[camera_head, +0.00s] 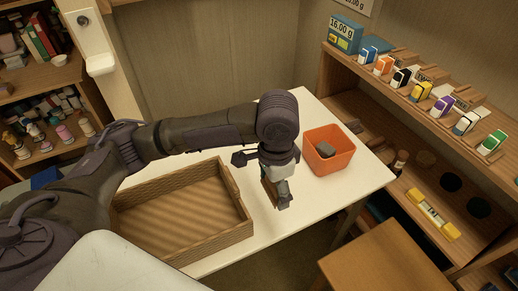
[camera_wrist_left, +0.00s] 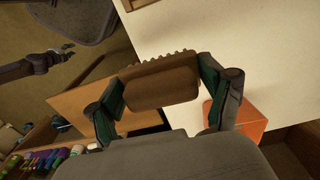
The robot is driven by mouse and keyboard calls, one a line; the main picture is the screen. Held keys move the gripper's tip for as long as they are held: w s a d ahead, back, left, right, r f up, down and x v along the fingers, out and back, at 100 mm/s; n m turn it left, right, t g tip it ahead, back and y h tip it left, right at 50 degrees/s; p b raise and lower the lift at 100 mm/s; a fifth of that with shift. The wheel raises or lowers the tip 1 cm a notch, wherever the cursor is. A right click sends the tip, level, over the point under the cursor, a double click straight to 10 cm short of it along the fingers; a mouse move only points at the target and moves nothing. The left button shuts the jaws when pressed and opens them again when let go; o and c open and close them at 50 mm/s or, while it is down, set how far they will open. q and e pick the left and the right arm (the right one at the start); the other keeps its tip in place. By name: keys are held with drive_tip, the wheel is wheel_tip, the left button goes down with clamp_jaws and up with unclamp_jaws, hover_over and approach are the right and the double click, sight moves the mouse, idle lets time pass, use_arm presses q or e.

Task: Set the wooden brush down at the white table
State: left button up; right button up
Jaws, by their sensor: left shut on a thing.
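The wooden brush (camera_wrist_left: 160,88) is between the two fingers of my left gripper (camera_head: 276,196), which is shut on it. In the head view the brush (camera_head: 269,190) is mostly hidden by the gripper and shows as a brown strip. The gripper points down above the white table (camera_head: 325,195), between the basket and the orange bin. In the left wrist view the table (camera_wrist_left: 225,40) lies beyond the brush; I cannot tell whether they touch. My right gripper (camera_wrist_left: 66,50) shows small and dark at the upper left of the wrist view; its jaws are unclear.
A wicker basket (camera_head: 243,205) stands left on the table. An orange bin (camera_head: 333,163) holding a grey object (camera_head: 325,150) stands right. A wooden stool (camera_head: 385,265) is in front of the table, and a loaded shelf (camera_head: 430,130) is at right. Bare tabletop lies between basket and bin.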

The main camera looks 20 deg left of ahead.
use_arm(q)
drive_tip(key=w+d+f+m+p, duration=0.15)
drive_tip(key=w+d+m, duration=0.25)
drive_tip(key=d+m, duration=0.7)
drive_tip(key=w+a+f, duration=0.1)
drive_tip(key=a+f, duration=0.1)
drive_tip(key=a, duration=0.1)
drive_tip(key=w+a+f+m, duration=0.1)
drive_tip(key=w+a+f, duration=0.1)
drive_tip(key=a, duration=0.2)
drive_tip(key=w+a+f+m, duration=0.1)
drive_tip(key=w+a+f, duration=0.1)
drive_tip(key=a, duration=0.2)
drive_tip(key=shift+w+a+f, duration=0.25)
drive_tip(key=shift+f, duration=2.1)
use_arm(e)
drive_tip(key=shift+s+r, duration=0.1)
drive_tip(key=shift+r, duration=0.65)
use_arm(q)
drive_tip(key=shift+f, duration=0.1)
drive_tip(key=o, duration=1)
drive_tip(key=shift+o, duration=0.2)
